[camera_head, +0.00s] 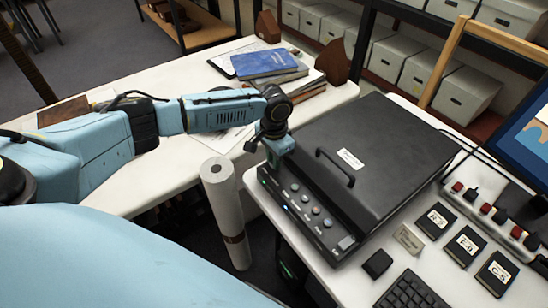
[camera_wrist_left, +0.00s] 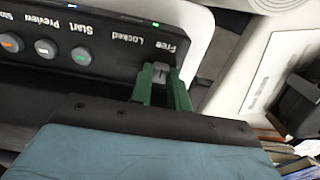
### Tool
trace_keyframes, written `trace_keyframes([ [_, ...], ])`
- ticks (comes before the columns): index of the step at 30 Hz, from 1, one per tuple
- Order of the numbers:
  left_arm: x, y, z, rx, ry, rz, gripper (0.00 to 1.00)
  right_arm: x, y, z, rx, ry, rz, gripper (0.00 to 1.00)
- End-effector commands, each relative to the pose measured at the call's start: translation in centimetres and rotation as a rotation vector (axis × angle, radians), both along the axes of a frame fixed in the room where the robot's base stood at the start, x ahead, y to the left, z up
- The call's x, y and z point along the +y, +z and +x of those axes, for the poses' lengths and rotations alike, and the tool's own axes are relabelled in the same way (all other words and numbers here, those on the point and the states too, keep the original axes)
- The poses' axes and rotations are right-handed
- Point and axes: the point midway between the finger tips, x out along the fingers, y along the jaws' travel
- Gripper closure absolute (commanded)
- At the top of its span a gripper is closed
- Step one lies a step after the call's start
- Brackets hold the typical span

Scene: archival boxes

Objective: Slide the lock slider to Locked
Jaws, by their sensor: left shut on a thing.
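The dark flatbed scanner (camera_head: 375,150) stands on the right white table with its lid down. Its front panel carries the lock slider, a small grey knob (camera_wrist_left: 160,70) in the left wrist view. The slider sits by the "Free" label (camera_wrist_left: 172,48), with the "Locked" label (camera_wrist_left: 127,37) to its left in that view. My left gripper (camera_head: 274,165) is at the panel's left end. In the left wrist view, its green fingers (camera_wrist_left: 162,88) are shut on the slider, one on each side. In the head view the gripper hides the slider. My right gripper is not in view.
Several round buttons (camera_head: 305,198) line the panel beside my gripper. A white paper roll (camera_head: 222,200) stands in the gap between the tables. Books (camera_head: 268,65) lie on the left table. Black labelled cases (camera_head: 466,245) and a keyboard (camera_head: 408,292) lie right of the scanner.

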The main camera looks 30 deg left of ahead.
Motion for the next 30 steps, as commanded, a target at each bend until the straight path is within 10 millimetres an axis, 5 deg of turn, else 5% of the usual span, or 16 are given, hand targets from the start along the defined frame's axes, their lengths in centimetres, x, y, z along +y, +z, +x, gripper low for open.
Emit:
trace_keyframes([
  [5,-0.2,0.1,-0.1,0.0,-0.001,-0.001,1.0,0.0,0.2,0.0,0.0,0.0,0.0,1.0],
  [15,-4.0,0.3,-1.6,0.002,-0.003,-0.002,1.0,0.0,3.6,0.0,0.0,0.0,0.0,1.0],
  [27,-4.7,0.0,-1.9,0.001,-0.002,-0.006,1.0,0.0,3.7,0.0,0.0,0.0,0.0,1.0],
  [28,-4.7,0.0,-1.9,0.001,-0.002,-0.006,0.8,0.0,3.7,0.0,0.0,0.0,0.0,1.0],
  [30,-4.7,0.0,-1.9,0.001,-0.002,-0.006,0.71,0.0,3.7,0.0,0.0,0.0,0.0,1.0],
])
